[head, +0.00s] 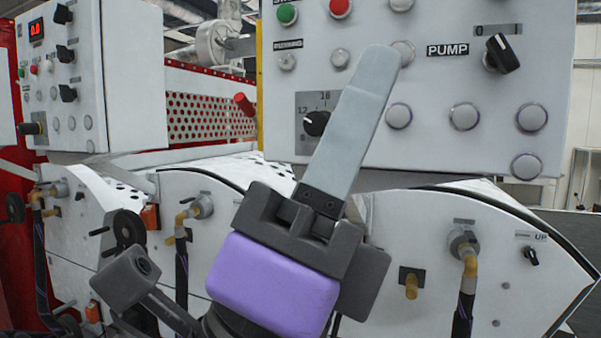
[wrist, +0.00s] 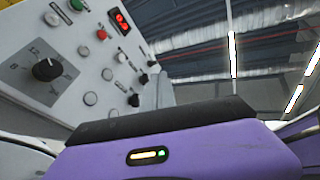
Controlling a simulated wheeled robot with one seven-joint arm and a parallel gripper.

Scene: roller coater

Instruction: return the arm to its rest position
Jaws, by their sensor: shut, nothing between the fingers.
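My gripper (head: 382,58) is in the middle of the head view, with its long pale fingers together and pointing up and slightly right. Its dark body and purple wrist housing (head: 270,285) are below. The fingers stand in front of the right control panel (head: 440,80) and partly cover it; I cannot tell how far apart they are.
The right panel carries a black PUMP switch (head: 502,54), a black dial (head: 316,123), a green button (head: 287,14) and a red button (head: 340,7). A second panel (head: 130,75) with a red display stands at the left. White machine housings (head: 440,220) with hoses lie below.

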